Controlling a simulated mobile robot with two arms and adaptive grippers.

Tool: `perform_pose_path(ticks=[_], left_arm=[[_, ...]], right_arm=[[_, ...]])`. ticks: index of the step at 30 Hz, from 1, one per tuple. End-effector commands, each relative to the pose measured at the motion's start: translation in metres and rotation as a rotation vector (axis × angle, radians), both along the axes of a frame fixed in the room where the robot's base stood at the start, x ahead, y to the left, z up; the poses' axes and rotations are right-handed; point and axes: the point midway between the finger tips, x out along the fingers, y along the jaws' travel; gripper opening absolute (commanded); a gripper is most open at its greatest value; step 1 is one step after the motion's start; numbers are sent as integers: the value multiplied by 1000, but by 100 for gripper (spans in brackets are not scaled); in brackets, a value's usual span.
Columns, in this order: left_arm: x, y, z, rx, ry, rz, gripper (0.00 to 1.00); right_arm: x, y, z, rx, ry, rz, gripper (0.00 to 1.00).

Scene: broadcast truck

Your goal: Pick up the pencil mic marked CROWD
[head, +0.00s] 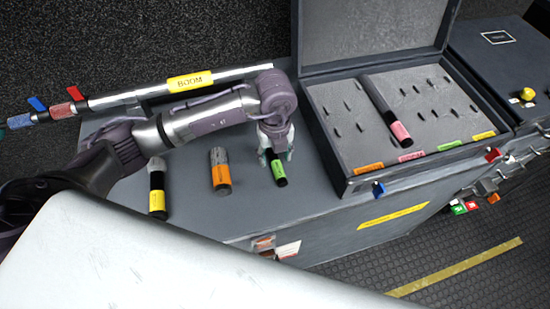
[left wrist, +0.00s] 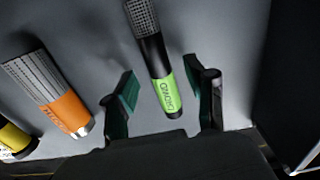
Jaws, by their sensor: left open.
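The pencil mic marked CROWD (head: 279,173) has a green band and lies on the grey bench top (head: 247,218). In the left wrist view the CROWD mic (left wrist: 163,75) shows its mesh head, black body and green label. My left gripper (head: 274,158) is over it with open fingers. In the left wrist view the fingers of my left gripper (left wrist: 166,98) stand on either side of the green band, with gaps on both sides. My right gripper is not in view.
An orange-banded mic (head: 220,171) and a yellow-banded mic (head: 157,188) lie to the left. An open case (head: 345,165) at right holds a pink-banded mic (head: 385,112). A pole labelled BOOM (head: 190,81) lies along the back.

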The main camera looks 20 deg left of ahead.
Motion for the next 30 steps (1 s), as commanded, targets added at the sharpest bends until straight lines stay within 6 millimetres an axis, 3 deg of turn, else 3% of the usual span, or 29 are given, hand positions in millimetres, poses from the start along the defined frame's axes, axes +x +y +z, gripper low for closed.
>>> perform_pose_path(ticks=[3, 11, 21, 30], left_arm=[[0, 0, -10, 1, -1, 1, 55], [0, 0, -12, 0, -1, -1, 54], [0, 0, -12, 0, -1, -1, 0], [1, 0, -11, -1, -2, -1, 0]], right_arm=[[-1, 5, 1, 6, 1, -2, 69], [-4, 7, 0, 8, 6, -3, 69], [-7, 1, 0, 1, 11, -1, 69], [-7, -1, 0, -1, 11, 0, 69]])
